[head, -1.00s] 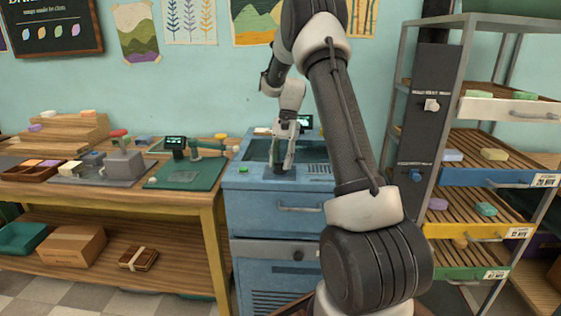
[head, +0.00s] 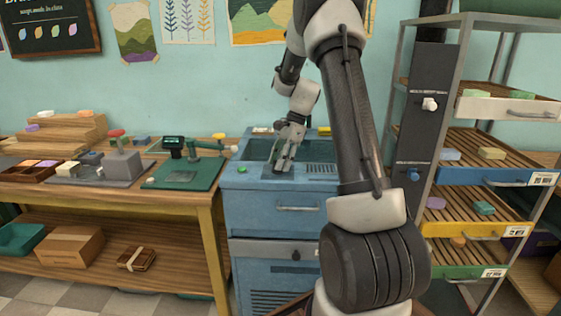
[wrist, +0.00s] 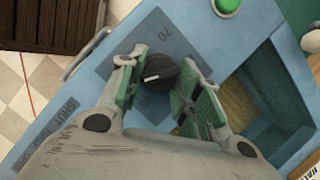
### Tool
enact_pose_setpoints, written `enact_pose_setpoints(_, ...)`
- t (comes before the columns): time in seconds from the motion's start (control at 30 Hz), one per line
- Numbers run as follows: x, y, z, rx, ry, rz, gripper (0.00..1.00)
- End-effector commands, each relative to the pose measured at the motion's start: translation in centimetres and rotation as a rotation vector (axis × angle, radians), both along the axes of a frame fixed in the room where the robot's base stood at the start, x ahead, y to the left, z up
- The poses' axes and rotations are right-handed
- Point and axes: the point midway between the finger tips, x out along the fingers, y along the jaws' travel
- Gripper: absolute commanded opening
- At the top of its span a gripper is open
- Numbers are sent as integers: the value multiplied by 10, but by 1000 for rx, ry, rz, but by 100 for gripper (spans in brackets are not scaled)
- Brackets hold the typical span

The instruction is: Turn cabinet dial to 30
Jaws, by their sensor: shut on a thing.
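The blue cabinet (head: 236,205) stands in the middle of the head view, with a sunken well in its top. In the head view my gripper (head: 282,165) is tilted at the cabinet's front top edge and hides the dial.
A green button (wrist: 227,5) is near the dial, also seen on the cabinet top in the head view (head: 241,170). A wooden workbench (head: 190,198) with soap tools is at left. A rack of soap trays (head: 483,176) is at right.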

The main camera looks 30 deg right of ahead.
Motion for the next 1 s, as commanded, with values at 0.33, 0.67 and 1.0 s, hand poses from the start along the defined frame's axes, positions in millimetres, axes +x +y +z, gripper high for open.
enact_pose_setpoints(0.33, -1, 1, -1, 2, 2, -22, 10)
enact_pose_setpoints(0.67, -1, 1, -1, 1, 2, -21, 56)
enact_pose_setpoints(1.0, 0, -1, 2, 0, 0, -21, 56)
